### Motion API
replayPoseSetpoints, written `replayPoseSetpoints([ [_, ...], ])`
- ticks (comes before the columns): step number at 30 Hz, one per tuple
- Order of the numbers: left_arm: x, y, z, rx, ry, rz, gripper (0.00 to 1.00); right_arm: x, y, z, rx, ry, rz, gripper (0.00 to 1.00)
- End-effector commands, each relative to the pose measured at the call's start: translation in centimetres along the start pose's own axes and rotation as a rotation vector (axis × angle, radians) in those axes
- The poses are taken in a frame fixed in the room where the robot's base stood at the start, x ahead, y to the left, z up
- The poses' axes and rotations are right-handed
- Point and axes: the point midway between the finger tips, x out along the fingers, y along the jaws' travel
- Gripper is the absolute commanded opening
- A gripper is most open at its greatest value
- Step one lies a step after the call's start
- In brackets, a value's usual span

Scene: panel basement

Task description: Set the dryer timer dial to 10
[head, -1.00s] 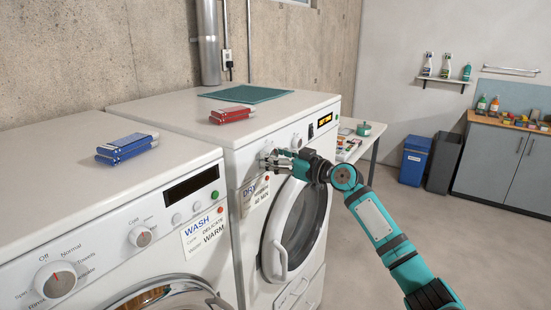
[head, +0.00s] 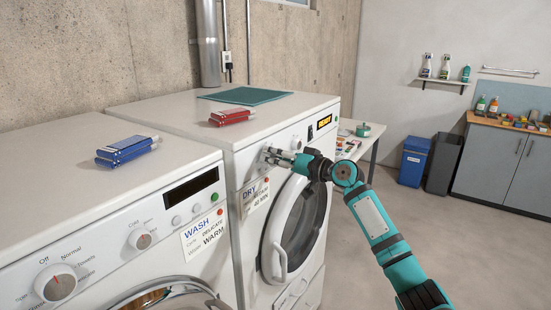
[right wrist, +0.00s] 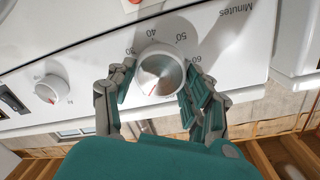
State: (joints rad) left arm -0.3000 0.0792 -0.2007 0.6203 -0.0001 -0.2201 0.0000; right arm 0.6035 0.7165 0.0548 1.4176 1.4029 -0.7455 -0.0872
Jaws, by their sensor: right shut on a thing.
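The dryer (head: 240,128) is the right one of two white machines. Its timer dial (right wrist: 160,72) is a round silver knob with a red pointer line, on a panel printed "Minutes" with numbers such as 30, 40 and 50 around it. In the right wrist view, my right gripper (right wrist: 157,88) has a finger on each side of the dial and is shut on it. In the head view, my right gripper (head: 268,156) is at the dryer's front panel and largely hides the dial. The exact number at the pointer is not clear. My left gripper is not in view.
A smaller knob (right wrist: 50,88) sits beside the timer dial. The dryer display (head: 324,122) is lit orange. A note (head: 255,194) reading "DRY" and "40 MIN" hangs below the panel. The washer (head: 60,150) stands left; the floor at right is clear.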

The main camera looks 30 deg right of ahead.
Motion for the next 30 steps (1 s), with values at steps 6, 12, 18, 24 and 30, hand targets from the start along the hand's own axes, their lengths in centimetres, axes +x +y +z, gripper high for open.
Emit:
replayPoseSetpoints([
  [6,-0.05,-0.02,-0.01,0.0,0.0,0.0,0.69,-0.02,0.04,-0.05,0.019,0.0,0.001,0.2],
  [12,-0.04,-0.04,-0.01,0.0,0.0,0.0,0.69,-0.02,0.05,-0.06,0.019,0.0,0.001,0.2],
  [18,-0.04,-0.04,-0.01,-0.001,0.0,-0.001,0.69,-0.02,0.04,-0.06,0.018,0.0,0.0,0.65],
  [24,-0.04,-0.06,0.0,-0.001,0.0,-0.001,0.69,-0.01,0.03,-0.04,0.018,-0.001,0.0,0.76],
  [30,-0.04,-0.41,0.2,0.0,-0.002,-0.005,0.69,-0.2,0.05,-0.01,0.018,-0.001,0.001,0.76],
])
